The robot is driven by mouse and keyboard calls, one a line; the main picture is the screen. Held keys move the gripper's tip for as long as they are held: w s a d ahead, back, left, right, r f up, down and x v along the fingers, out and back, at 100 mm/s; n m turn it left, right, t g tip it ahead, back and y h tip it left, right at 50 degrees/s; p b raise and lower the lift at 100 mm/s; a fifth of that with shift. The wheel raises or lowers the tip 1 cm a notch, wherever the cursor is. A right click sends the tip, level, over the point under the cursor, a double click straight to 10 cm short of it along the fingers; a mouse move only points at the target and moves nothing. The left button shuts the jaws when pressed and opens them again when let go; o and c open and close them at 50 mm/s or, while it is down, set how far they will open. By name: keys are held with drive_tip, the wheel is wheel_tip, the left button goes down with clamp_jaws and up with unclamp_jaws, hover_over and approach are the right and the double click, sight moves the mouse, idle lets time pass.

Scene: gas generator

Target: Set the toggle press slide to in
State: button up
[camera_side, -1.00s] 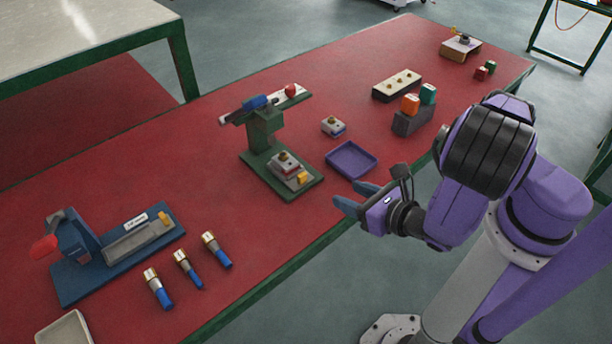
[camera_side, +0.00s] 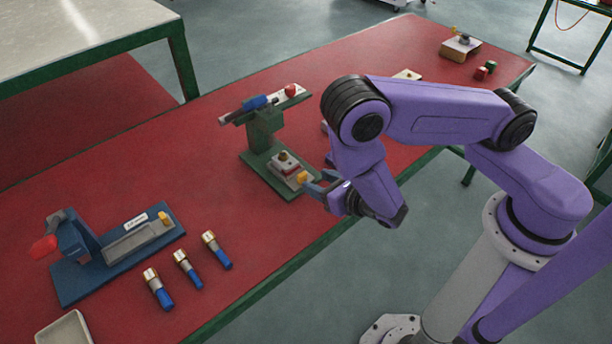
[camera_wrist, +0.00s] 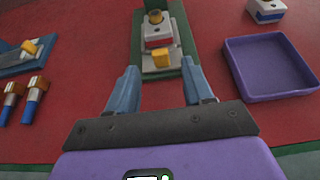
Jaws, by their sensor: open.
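The green press (camera_side: 266,136) stands mid-table in the side view, with a blue part and a red knob on its top bar. On its base, a grey slide carriage (camera_side: 283,166) carries a red-and-white block with a brass piece and has a yellow tab (camera_side: 303,177) at its near end. In the wrist view the yellow tab (camera_wrist: 161,58) lies straight ahead, between the lines of my fingers. My gripper (camera_side: 312,183) is open and empty, with its fingertips close to the tab. I cannot tell whether they touch it.
A purple tray (camera_wrist: 270,66) lies to the right in the wrist view. A blue fixture (camera_side: 118,255) with a red handle and its own yellow tab stands at left, with several blue-and-brass cylinders (camera_side: 185,268) beside it. Open red table lies between.

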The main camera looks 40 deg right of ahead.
sight(304, 176)
drive_tip(key=x, duration=0.5)
drive_tip(key=shift+w+f, duration=0.15)
drive_tip(key=shift+w, duration=0.15)
clamp_jaws()
